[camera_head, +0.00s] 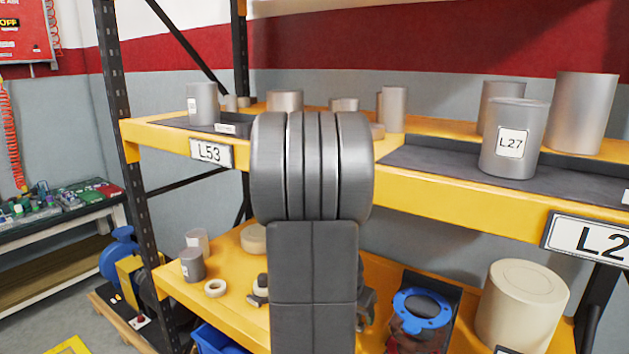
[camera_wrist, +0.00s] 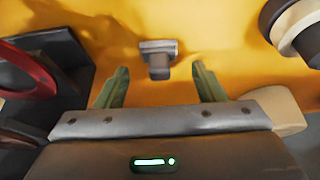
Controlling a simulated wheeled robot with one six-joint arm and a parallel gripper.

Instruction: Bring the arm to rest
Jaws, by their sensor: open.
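My arm stands upright in the middle of the camera_head view, in front of the yellow shelf rack (camera_head: 465,205). It hides my gripper there. In the camera_wrist view my gripper (camera_wrist: 160,72) is open, its two green fingers spread apart over a yellow surface (camera_wrist: 225,45). A small grey block-shaped part (camera_wrist: 158,56) shows between and beyond the fingertips. I see no contact between it and the fingers, and nothing is held.
A red ring (camera_wrist: 45,80) is close left of the fingers, and a dark-and-white round part (camera_wrist: 298,30) is at upper right. In the camera_head view, grey cans, including the one labelled L27 (camera_head: 511,165), a blue-flanged part (camera_head: 440,311) and a beige cylinder (camera_head: 520,315) occupy the shelves.

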